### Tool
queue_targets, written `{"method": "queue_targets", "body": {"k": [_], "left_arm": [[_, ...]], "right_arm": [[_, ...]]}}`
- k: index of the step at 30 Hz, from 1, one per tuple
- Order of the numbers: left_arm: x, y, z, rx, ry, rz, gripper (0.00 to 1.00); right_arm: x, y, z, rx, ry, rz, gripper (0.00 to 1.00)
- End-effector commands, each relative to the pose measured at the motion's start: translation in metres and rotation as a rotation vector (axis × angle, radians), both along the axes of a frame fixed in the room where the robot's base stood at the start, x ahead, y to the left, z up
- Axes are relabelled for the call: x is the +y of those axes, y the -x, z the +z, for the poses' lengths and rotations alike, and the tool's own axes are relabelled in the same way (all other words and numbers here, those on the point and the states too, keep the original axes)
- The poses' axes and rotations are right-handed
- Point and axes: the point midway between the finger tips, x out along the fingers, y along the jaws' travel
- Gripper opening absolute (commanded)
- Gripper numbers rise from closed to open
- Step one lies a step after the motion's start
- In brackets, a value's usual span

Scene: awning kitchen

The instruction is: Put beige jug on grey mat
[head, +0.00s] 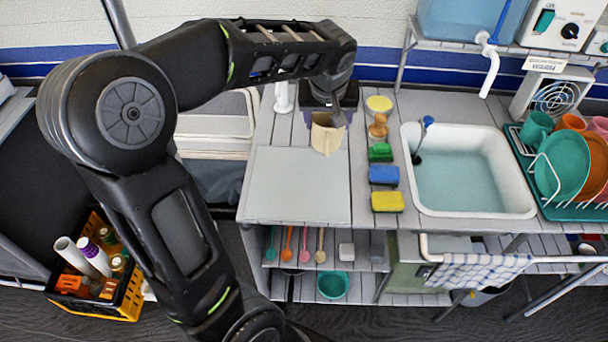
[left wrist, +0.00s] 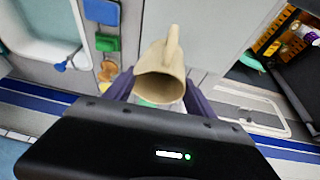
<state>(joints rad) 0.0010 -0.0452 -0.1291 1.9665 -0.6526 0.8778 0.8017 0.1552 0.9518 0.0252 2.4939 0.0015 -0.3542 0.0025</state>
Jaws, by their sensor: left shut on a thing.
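The beige jug (head: 326,136) is in my left gripper (head: 330,106) at the back of the counter. In the left wrist view the jug (left wrist: 162,80) sits between the two purple fingers, its wide mouth and its handle showing. The grey mat (head: 296,186) is a pale, flat rectangle at the counter's front left. In the head view the jug appears just behind the mat's back right part. I cannot tell how high the jug is above the counter. My right gripper is not in view.
Right of the mat stand a brush (head: 378,127), a green scrubber (head: 380,152), a blue sponge (head: 384,174) and a yellow sponge (head: 388,201). Further right are the sink (head: 520,212) and a dish rack (head: 572,213). The mat is bare.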

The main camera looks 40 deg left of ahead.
Motion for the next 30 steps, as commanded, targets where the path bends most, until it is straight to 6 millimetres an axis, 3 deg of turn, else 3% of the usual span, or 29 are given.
{"method": "queue_targets", "body": {"k": [12,23,30], "left_arm": [[0.000,0.001,-0.058,0.004,0.000,0.001,0.18],[0.000,0.000,-0.062,0.002,-0.001,0.001,0.18],[0.000,0.001,-0.090,0.005,0.000,0.001,0.18]], "right_arm": [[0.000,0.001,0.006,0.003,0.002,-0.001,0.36],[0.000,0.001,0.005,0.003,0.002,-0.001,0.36],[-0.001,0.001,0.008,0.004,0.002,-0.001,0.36]]}}
